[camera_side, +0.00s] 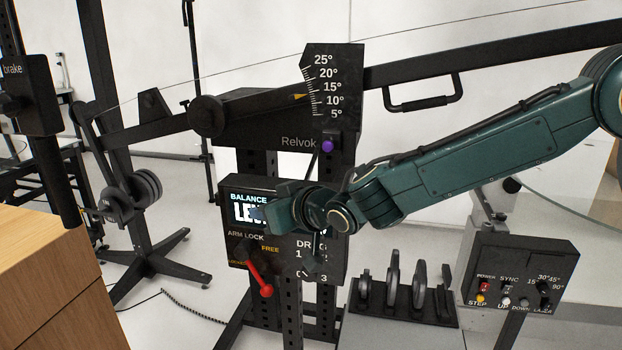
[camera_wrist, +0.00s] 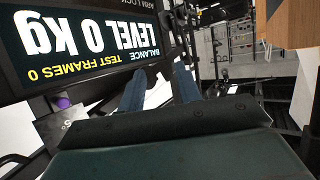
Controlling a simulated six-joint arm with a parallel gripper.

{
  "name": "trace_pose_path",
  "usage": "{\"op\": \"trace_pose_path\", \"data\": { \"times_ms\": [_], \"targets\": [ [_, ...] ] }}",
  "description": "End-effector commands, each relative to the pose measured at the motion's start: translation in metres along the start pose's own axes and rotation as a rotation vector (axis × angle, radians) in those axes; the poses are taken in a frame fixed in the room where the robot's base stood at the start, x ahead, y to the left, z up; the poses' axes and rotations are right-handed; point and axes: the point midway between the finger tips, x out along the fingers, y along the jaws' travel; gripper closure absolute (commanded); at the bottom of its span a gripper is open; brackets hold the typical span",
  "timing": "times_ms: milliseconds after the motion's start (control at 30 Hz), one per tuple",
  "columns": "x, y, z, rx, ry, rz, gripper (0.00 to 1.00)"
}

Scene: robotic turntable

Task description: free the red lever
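The red lever (camera_side: 261,279) is on the black control panel (camera_side: 237,210) in the side view, under the words ARM LOCK. Its round knob hangs down and slightly right of its pivot, with LOCKED to the left and FREE above. I cannot tell which setting it is at. My gripper (camera_side: 262,214) is in front of the panel's display, above the lever and apart from it. In the wrist view my two bluish fingers (camera_wrist: 160,72) stand apart with nothing between them. The lever does not show there.
The display (camera_wrist: 80,40) reads LEVEL 0 kg, upside down in the wrist view. A purple knob (camera_side: 327,146) is above the panel. A rack of dark discs (camera_side: 392,290) and a switch box (camera_side: 525,275) stand right. A wooden block (camera_side: 50,260) is at left.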

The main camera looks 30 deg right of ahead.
Motion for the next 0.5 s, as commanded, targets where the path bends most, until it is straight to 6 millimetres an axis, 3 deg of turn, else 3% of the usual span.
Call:
{"op": "trace_pose_path", "data": {
  "times_ms": [200,500],
  "targets": [
    [-0.007,0.0,-0.018,0.001,0.001,0.001,0.66],
    [-0.01,0.0,-0.024,0.0,0.0,0.0,0.66]
  ]
}}
